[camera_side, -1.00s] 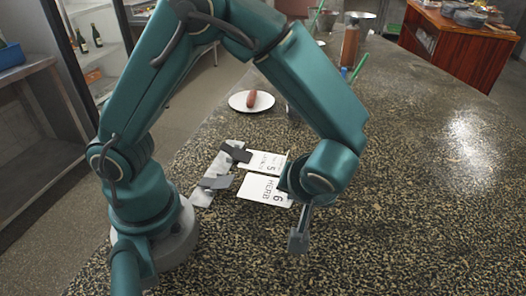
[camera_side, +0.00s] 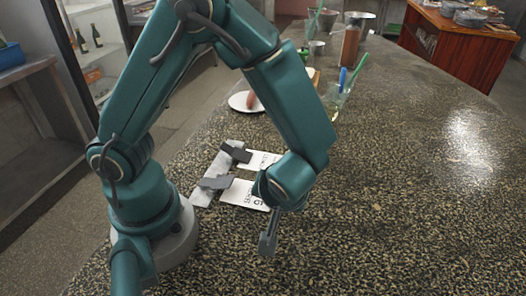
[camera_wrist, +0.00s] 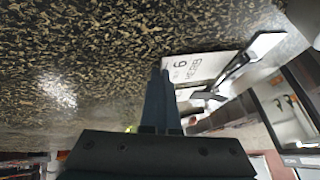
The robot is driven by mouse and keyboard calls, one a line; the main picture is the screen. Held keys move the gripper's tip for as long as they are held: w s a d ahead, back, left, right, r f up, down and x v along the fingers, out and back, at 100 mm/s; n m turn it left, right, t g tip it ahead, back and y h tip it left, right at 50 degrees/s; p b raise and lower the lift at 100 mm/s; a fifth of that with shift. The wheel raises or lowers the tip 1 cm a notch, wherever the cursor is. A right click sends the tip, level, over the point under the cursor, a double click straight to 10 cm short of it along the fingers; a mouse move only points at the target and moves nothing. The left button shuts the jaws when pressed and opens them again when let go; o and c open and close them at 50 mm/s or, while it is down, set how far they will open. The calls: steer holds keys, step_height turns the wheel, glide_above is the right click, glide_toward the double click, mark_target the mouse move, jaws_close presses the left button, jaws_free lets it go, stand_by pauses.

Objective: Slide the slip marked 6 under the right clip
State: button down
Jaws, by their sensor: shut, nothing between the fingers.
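The white slip marked 6 (camera_side: 242,193) lies flat on the speckled counter, its printing partly covered by my wrist in the side view. Its left end meets the nearer dark clip (camera_side: 215,183) and seems to reach beneath its tip. In the wrist view the slip (camera_wrist: 190,67) shows "6" and "HERB", with a dark clip (camera_wrist: 208,96) at its edge. My gripper (camera_side: 268,245) is shut and empty at the slip's outer end; its fingertips (camera_wrist: 160,74) show beside the slip in the wrist view. Whether they touch it I cannot tell.
The other slip (camera_side: 262,160) lies beyond, at the farther dark clip (camera_side: 236,152) on the same pale rail (camera_side: 203,197). A white plate (camera_side: 238,102) with a sausage, a brown bottle (camera_side: 350,45) and cups stand farther back. The counter to the right is clear.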

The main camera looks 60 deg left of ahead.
steer(key=shift+s+a, duration=0.1)
stand_by(0.3)
steer(key=c, duration=1.1)
jaws_free()
steer(key=shift+r, duration=3.5)
